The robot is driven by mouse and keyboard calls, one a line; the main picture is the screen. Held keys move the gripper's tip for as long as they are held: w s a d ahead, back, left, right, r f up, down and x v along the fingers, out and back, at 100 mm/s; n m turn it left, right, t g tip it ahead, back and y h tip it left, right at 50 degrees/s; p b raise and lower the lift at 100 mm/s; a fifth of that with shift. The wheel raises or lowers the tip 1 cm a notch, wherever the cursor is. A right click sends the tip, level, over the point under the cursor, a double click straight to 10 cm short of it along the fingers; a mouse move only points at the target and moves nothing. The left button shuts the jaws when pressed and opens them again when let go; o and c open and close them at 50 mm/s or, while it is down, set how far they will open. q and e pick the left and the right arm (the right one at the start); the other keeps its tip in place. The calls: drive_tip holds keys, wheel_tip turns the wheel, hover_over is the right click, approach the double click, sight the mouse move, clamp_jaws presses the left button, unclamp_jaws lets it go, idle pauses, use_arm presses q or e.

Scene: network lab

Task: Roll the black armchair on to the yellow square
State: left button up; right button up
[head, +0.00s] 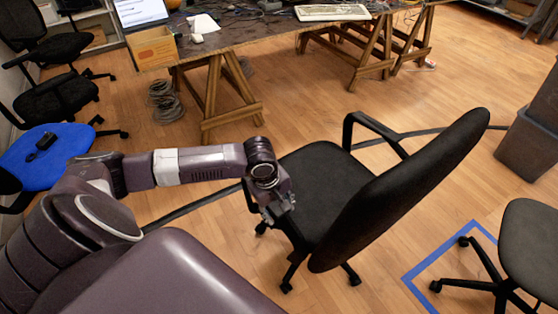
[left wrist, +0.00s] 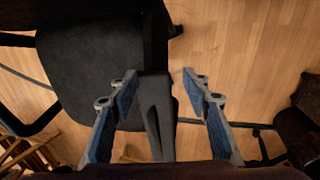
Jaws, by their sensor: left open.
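The black armchair (head: 330,180) stands on the wooden floor in the middle of the head view, its tall backrest to the right and one armrest at the far side. Its seat also shows in the left wrist view (left wrist: 90,65). My left gripper (head: 278,208) is at the chair's near side, low beside the seat. In the left wrist view my left gripper (left wrist: 155,78) is open, with a black part of the chair (left wrist: 157,112) between its fingers. I cannot tell whether they touch it. No yellow square shows. My right gripper is not in view.
A blue tape outline (head: 417,280) lies on the floor at lower right, with another dark chair (head: 530,245) partly over it. Grey bins (head: 527,148) stand at right. A trestle table (head: 235,35) is behind. A blue chair (head: 52,160) is at left. A dark cable crosses the floor.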

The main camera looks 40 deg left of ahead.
sight(282, 220)
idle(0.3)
use_arm(q)
drive_tip(key=shift+w+d+f+b, duration=0.1)
drive_tip(key=shift+w+f, duration=0.15)
drive_tip(key=shift+f, duration=1)
drive_tip(key=shift+w+d+f+b, duration=0.1)
drive_tip(key=shift+w+f+b, duration=0.1)
drive_tip(key=shift+f, duration=1.1)
drive_tip(key=shift+w+d+f+b, duration=0.1)
drive_tip(key=shift+w+f, duration=0.15)
drive_tip(key=shift+f, duration=1)
drive_tip(key=shift+c, duration=0.3)
drive_tip(key=c, duration=1)
drive_tip(key=shift+s+f, duration=0.1)
clamp_jaws()
